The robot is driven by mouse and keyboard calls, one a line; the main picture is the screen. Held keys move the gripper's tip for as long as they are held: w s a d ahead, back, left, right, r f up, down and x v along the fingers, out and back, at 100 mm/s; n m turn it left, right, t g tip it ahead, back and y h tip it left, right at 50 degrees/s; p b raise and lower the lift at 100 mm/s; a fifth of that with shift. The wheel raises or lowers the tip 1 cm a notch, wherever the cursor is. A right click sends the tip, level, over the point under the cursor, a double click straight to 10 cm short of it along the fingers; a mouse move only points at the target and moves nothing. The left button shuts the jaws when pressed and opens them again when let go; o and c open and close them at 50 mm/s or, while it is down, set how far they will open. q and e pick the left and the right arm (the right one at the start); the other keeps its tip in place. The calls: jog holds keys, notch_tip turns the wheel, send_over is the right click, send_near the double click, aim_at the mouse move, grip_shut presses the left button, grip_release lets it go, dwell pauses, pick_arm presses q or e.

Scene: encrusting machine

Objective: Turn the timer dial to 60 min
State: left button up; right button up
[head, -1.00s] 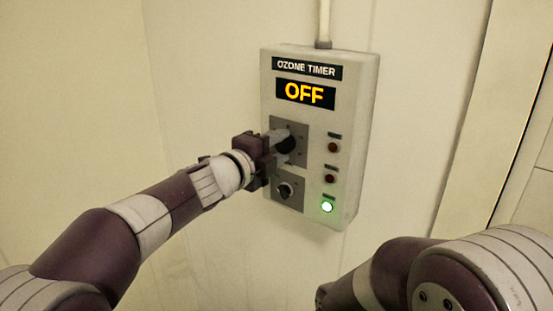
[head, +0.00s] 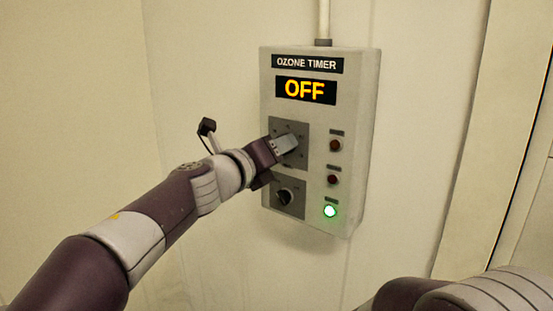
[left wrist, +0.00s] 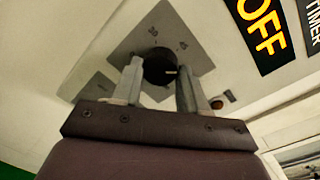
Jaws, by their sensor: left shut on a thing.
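The ozone timer box (head: 350,110) hangs on the wall in the head view, and its display (head: 306,90) reads OFF in orange. The black timer dial (left wrist: 160,66) sits on a grey square plate and shows between my fingers in the left wrist view. A white pointer mark on the dial points to the right in that view. My left gripper (head: 290,144) is shut on the dial, with one finger on each side (left wrist: 162,85). In the head view the gripper hides the dial. My right gripper is not in view; only part of my right arm shows at the lower right.
A second, smaller black knob (head: 285,197) sits on a plate below. Two dark red lamps (head: 335,145) and a lit green lamp (head: 330,211) run down the box's right side. A conduit (head: 323,20) rises from its top. The wall around is clear.

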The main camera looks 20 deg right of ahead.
pick_arm(q)
jog(key=shift+f+m+b, duration=0.2)
jog(key=shift+m+b, duration=0.65)
jog(key=shift+m, duration=0.85)
jog(key=o, duration=1.1)
jog(key=shift+c, duration=0.2)
jog(key=shift+r, duration=0.1)
jog(key=b+v, duration=0.3)
jog(key=v, duration=0.9)
jog(key=shift+s+a, duration=0.2)
jog(key=shift+s, duration=0.05)
